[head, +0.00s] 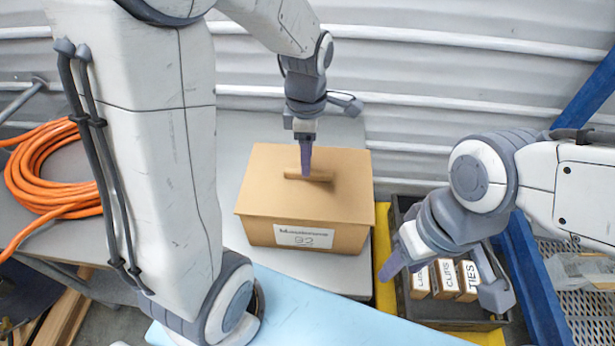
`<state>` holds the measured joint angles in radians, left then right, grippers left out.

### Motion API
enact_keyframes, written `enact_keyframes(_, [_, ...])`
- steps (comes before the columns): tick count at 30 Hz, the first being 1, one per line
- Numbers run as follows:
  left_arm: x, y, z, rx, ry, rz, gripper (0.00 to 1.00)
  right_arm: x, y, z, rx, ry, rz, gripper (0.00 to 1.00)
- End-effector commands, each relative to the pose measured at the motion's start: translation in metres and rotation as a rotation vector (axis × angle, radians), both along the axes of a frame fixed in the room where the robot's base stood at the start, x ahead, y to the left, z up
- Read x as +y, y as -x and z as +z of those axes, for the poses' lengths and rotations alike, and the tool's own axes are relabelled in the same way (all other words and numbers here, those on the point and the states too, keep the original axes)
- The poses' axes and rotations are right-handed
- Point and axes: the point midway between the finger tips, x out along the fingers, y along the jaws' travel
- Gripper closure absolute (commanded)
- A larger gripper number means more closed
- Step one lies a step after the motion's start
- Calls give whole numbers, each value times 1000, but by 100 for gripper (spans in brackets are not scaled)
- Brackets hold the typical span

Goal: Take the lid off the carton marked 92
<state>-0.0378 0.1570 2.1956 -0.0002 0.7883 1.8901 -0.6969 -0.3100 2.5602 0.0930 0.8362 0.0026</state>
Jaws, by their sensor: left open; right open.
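The brown carton (340,235) has a white label reading 92 on its front and stands upright on a grey surface. Its flat brown lid (268,200) is on top, with a raised bar handle (322,176) in the middle. My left gripper (306,172) points down at the handle, its visible finger overlapping it. It is open and seen nearly edge-on, so the far finger is hidden and contact cannot be told. My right gripper (438,268) is open and empty, in front of the dark crate to the right of the carton.
The dark crate (455,312) holds several small labelled boxes (467,278), on a yellow surface (383,235). An orange hose coil (45,175) lies at left. A light blue panel (310,310) lies in front. Blue shelving (535,270) stands at right, and a corrugated wall (400,100) closes the back.

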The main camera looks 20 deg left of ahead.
Motion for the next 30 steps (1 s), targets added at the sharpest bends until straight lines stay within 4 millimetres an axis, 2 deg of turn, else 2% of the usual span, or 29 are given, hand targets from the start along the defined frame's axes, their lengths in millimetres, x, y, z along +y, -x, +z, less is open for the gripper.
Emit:
enact_keyframes(3, [-1, -1, -16, 9, -1, -1, 45, 0, 0, 11, 0, 0, 0, 50])
enact_keyframes(7, [-1, -1, -34, 5, -1, -1, 45, 0, 0, 12, 0, 0, 0, 50])
enact_keyframes(16, [-1, -2, -41, 1, 0, -1, 45, 0, 0, 12, 0, 0, 0, 50])
enact_keyframes(17, [-1, -2, -41, 1, 0, -1, 53, 0, 0, 12, 0, 0, 0, 50])
enact_keyframes(18, [-1, -2, -41, 1, 0, -1, 68, 0, 0, 12, 0, 0, 0, 50])
enact_keyframes(21, [-1, -2, -40, 1, 0, -1, 100, 0, 0, 12, 0, 0, 0, 50])
enact_keyframes(30, [-1, -2, -40, 0, 0, -1, 100, 0, 0, 12, 0, 0, 0, 50])
